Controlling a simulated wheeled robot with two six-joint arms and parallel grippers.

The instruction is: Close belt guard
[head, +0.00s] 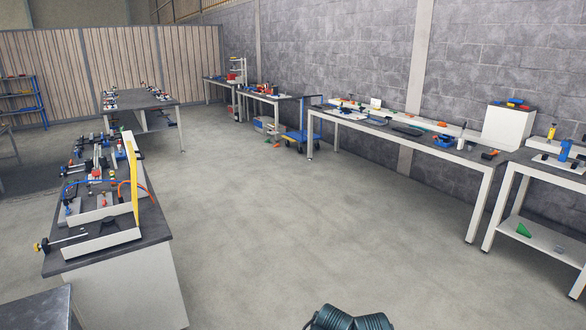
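A long yellow panel (133,178), which looks like the belt guard, stands upright along the right side of a white-framed machine (100,210) on the near left bench. It rises above the machine's small parts, so it looks open. Its hinge and lower edge are too small to make out. Neither of my grippers can be seen, and nothing touches the panel.
Workbenches (400,140) line the right wall. A blue cart (297,138) stands farther back. The concrete floor (270,220) between is clear.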

